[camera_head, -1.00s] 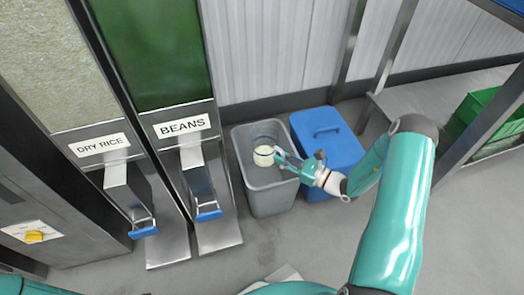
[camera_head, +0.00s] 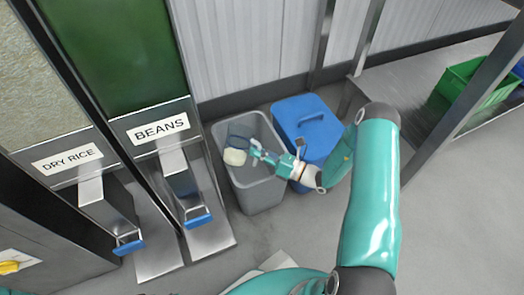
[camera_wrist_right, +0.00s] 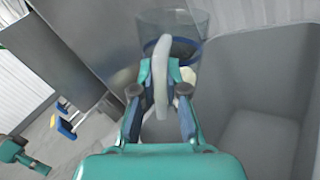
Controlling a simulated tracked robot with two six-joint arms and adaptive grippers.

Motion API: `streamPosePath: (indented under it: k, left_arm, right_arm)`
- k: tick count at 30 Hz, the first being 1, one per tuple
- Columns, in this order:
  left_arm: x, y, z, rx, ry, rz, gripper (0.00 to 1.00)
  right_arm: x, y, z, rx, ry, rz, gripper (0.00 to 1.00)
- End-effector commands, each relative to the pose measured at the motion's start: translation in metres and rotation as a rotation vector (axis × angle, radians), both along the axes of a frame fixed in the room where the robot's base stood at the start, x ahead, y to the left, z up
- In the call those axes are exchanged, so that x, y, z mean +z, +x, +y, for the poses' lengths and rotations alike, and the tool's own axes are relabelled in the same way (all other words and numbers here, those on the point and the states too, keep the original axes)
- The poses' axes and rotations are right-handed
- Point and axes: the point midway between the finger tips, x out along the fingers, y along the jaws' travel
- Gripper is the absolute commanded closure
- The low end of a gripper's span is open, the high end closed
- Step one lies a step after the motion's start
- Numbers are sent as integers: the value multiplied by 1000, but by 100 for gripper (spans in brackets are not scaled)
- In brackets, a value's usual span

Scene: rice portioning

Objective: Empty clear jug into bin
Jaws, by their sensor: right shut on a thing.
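The clear jug (camera_head: 241,138) is over the open grey bin (camera_head: 252,195), near its back left side, and looks tilted. A pale white mass (camera_head: 234,157) shows at its lower side; I cannot tell whether it is all inside the jug. My right gripper (camera_head: 263,155) is shut on the jug's handle. In the right wrist view the pale handle (camera_wrist_right: 160,62) stands between my fingers (camera_wrist_right: 160,98), with the clear jug wall (camera_wrist_right: 182,22) behind it. The bin (camera_wrist_right: 281,72) lies to the right there, its visible floor bare grey.
A blue lidded bin (camera_head: 307,130) stands right of the grey bin. The beans dispenser (camera_head: 186,187) and dry rice dispenser (camera_head: 112,215) stand to the left. A green crate (camera_head: 473,85) sits on the low shelf at right. A ribbed wall is behind.

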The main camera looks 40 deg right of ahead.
Motion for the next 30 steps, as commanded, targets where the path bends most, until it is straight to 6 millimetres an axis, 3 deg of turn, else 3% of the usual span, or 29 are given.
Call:
streamPosePath:
  k: [14, 30]
  left_arm:
    - [22, 0, 0, 0, 0, 0, 60]
    - [57, 0, 0, 0, 0, 0, 60]
  right_arm:
    - [36, 1, 1, 2, 548, 159, 100]
    - [59, 5, -13, 1, 984, 289, 100]
